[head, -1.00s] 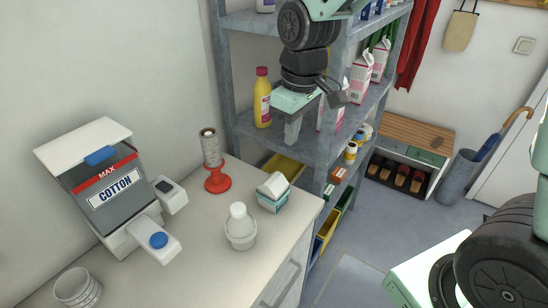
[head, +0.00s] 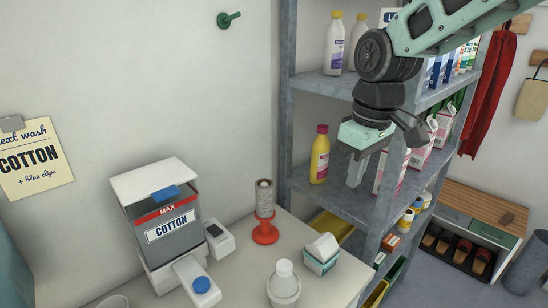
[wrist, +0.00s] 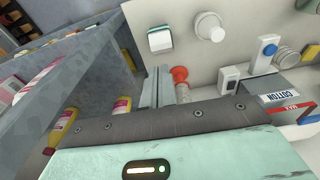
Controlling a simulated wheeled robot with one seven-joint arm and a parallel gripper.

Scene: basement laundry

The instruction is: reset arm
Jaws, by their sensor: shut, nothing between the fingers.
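My gripper (head: 356,170) hangs pointing down in front of the grey metal shelf, above the right end of the white counter. Its fingers are shut with nothing between them. In the wrist view my gripper (wrist: 157,88) shows its two fingers together, with the shelf to the left and the counter beyond. It is apart from the things on the counter.
The shelf (head: 288,115) holds bottles and cartons, with a yellow bottle (head: 319,155) left of my gripper.

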